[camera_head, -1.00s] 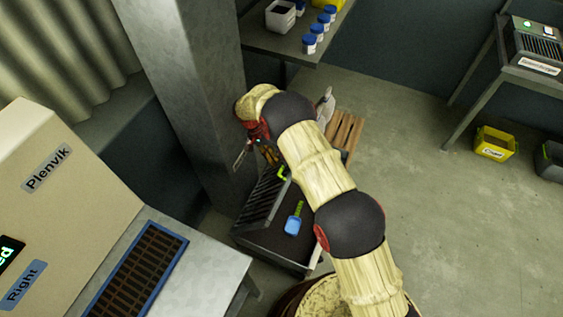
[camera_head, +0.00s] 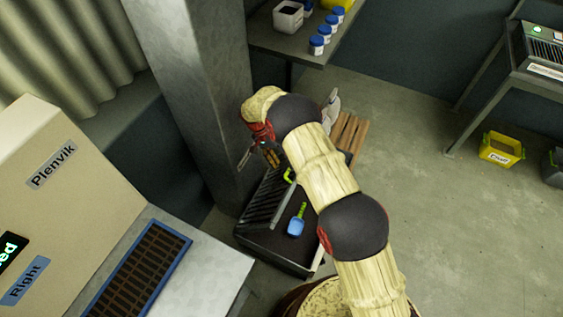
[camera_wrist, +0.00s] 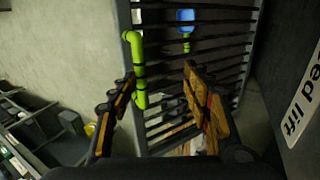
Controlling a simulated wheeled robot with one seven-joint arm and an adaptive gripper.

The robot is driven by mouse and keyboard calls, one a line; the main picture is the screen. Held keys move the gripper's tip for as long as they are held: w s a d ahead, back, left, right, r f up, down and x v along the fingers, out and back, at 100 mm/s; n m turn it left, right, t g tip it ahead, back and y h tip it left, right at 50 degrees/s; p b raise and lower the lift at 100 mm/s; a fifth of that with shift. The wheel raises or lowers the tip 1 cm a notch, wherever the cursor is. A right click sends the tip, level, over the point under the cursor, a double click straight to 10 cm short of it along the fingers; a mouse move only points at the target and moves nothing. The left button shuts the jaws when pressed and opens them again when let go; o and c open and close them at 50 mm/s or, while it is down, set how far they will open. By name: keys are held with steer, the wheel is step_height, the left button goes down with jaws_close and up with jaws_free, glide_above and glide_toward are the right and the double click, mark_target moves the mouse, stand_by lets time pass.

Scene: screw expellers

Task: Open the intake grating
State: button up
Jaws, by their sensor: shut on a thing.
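The intake grating (camera_head: 266,200) is a panel of dark bars tilted up over a dark box (camera_head: 275,247) beside the grey pillar. Its bright green handle (camera_head: 289,175) also shows in the wrist view (camera_wrist: 138,70). My gripper (camera_head: 272,160) is at the raised side of the grating. A blue scoop with a green grip (camera_head: 297,222) lies in the box. It shows through the bars in the wrist view (camera_wrist: 185,17).
The grey pillar (camera_head: 190,90) stands close behind the gripper. A cream machine labelled Plenvik (camera_head: 60,190) is at left. A wooden slatted piece (camera_head: 349,133) is right of my arm.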

step_height(320, 180, up, 10)
stand_by(0.5)
stand_by(0.5)
